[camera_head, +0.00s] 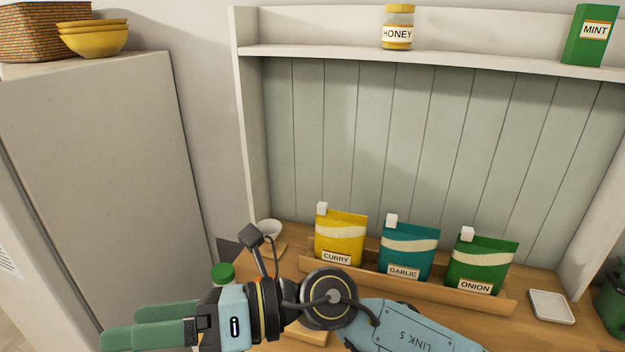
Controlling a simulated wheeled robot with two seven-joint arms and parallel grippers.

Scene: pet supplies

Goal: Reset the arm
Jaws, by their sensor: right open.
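My right arm comes in from the lower right, and my right gripper (120,326) is at the bottom left with its green fingers pointing left. Its fingers are apart and nothing shows between them. It is in front of the grey cabinet and well left of the spice bags. The lower finger is close to the bottom edge of the view. My left gripper is not in view.
Yellow curry (340,238), teal garlic (408,250) and green onion (481,264) bags stand in a wooden rack (440,292). A green-lidded jar (223,273) is partly hidden behind my arm. A white dish (551,307) lies right. Honey (398,27) and mint (590,35) are shelved above.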

